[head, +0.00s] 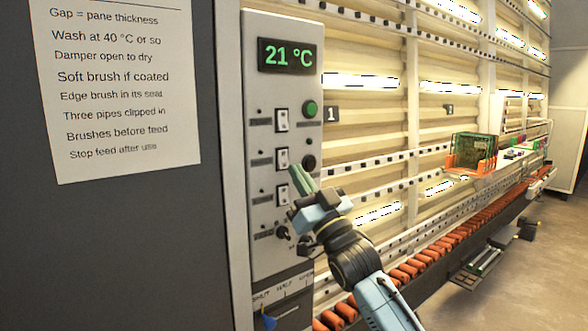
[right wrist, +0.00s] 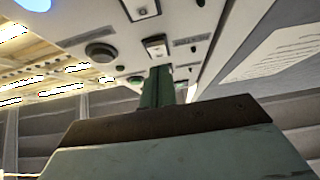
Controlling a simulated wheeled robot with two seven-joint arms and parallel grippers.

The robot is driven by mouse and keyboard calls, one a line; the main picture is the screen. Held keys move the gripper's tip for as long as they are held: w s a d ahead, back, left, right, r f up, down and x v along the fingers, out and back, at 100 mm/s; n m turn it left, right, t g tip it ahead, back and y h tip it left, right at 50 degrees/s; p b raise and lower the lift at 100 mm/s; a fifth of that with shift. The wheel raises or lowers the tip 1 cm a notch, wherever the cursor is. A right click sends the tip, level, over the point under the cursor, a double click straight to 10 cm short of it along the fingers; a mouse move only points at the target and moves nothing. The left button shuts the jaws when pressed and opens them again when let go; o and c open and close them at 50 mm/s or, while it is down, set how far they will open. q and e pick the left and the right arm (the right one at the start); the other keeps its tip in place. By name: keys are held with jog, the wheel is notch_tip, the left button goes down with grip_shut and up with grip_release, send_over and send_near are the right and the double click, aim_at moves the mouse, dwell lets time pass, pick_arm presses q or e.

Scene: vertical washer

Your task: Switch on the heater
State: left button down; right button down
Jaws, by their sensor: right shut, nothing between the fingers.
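The grey control panel (head: 261,90) shows a green "21 °C" on its display (head: 289,56). Three pale rocker switches run down it: an upper (head: 282,120), a middle (head: 282,159) and a lower one (head: 283,195). Their small labels are unreadable, so I cannot tell which is the heater's. My right gripper (head: 297,171) is shut and empty, its green fingertips close to the panel beside the middle and lower switches. In the right wrist view, the fingers (right wrist: 158,88) point at the panel close to a switch (right wrist: 156,46); contact is unclear. My left gripper is out of view.
A green button (head: 310,108), a black button (head: 309,162) and a dark knob (head: 283,232) share the panel. Left is a dark cabinet wall with a paper note (head: 120,90). To the right run orange rollers (head: 431,260) and an orange rack with green boards (head: 472,153).

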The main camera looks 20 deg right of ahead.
jog(key=shift+w+a+f, duration=0.1)
jog(key=shift+w+a, duration=0.2)
jog(key=shift+w, duration=0.6)
jog(key=shift+w+a+f+t+b, duration=0.1)
jog(key=shift+w+f+t+b, duration=0.25)
jog(key=shift+b, duration=0.8)
jog(key=shift+r+p, duration=0.25)
jog(key=shift+p, duration=0.05)
jog(key=shift+s+f, duration=0.1)
jog(key=shift+s, duration=0.25)
jog(key=b+v, duration=0.2)
jog(key=v, duration=1)
jog(key=shift+s+d+f, duration=0.2)
jog(key=shift+d+f, duration=0.05)
